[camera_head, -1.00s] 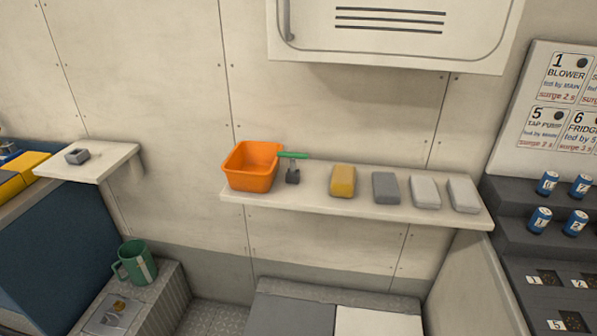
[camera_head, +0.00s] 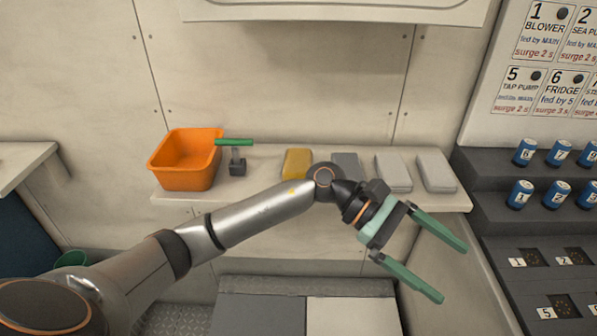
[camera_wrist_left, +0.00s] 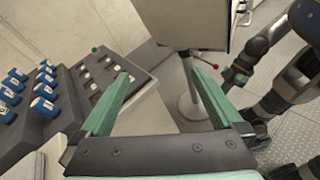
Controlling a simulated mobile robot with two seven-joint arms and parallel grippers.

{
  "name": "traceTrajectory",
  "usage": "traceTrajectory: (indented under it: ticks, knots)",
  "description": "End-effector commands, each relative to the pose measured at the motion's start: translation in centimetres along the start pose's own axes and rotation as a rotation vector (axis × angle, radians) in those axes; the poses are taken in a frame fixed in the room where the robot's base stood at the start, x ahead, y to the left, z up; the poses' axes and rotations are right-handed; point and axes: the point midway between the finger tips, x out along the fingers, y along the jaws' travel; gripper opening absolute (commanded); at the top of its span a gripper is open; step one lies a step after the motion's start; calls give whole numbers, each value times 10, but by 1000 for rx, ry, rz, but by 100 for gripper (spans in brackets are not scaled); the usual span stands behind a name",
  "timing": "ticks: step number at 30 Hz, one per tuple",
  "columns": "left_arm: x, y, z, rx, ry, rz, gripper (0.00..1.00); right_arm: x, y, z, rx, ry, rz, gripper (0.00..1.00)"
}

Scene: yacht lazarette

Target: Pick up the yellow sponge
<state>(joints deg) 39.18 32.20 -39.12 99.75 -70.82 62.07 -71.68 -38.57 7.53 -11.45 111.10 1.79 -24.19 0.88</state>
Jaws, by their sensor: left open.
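The yellow sponge (camera_head: 297,160) lies on the wall shelf (camera_head: 265,155), right of the green-handled tool and left of a dark grey block. My left forearm and wrist cover its lower right part. My left gripper (camera_head: 452,272) is open and empty, in front of the shelf and to the right of the sponge, with its green fingers pointing down and right. The left wrist view shows the same open fingers (camera_wrist_left: 165,88) with nothing between them. The sponge is not seen in that view.
An orange bin (camera_head: 185,165) and a green-handled tool (camera_head: 236,155) stand on the shelf's left. A dark grey block (camera_head: 346,162) and two light grey blocks (camera_head: 393,172) lie right of the sponge. A stepped dark panel with blue cylinders (camera_head: 520,194) stands at the right.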

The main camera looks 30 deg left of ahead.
Motion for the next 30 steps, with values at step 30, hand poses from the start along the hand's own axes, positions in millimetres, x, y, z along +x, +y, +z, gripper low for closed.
traceTrajectory:
  ticks: [30]
  knots:
    - [-319,71,-64,810,1431,-676,100,23,-2,16,-7,0,-11,0]
